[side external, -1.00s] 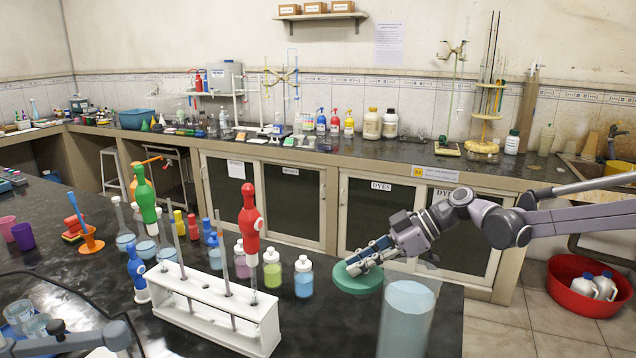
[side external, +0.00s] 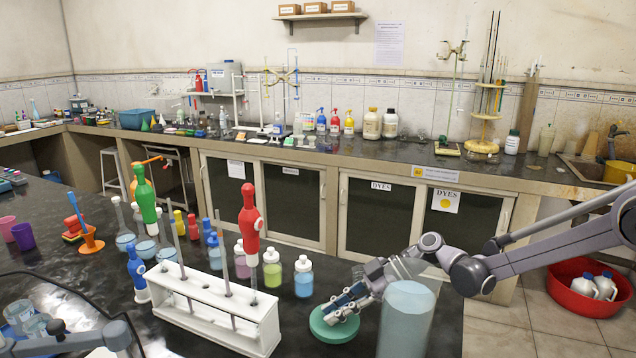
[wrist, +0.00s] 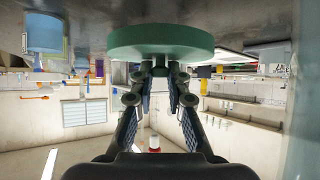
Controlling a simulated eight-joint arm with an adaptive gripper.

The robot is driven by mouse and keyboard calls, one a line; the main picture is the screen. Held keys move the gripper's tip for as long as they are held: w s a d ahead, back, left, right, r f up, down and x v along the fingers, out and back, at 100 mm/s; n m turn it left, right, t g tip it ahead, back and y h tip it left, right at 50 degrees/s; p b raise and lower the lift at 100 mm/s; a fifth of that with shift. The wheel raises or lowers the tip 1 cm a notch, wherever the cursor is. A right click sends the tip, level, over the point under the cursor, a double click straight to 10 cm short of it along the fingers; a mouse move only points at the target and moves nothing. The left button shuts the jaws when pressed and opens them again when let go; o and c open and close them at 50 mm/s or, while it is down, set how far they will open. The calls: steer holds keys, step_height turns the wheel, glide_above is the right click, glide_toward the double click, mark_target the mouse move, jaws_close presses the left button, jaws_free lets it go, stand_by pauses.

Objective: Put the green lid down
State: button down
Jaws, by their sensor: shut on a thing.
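The green lid (side external: 334,325) is a flat round disc at the front of the black bench, right of the white rack. It is level and at or very close to the bench top; I cannot tell whether it touches. My gripper (side external: 337,307) is shut on the lid from above and to the right. In the wrist view the lid (wrist: 160,40) spans the top middle, with my fingertips (wrist: 160,68) against it. The lid hides what lies directly behind it.
A tall clear cylinder with pale blue contents (side external: 405,322) stands close right of the lid. The white rack (side external: 215,310) with pipettes stands to the left. Small bottles, one with blue liquid (side external: 303,280), stand behind. The bench's right edge is near the cylinder.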

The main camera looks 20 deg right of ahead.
mark_target(337, 326)
steer(key=shift+f, duration=2.4)
steer(key=shift+f, duration=0.1)
steer(key=c, duration=1.3)
jaws_free()
steer(key=shift+r, duration=0.2)
steer(key=v, duration=1.2)
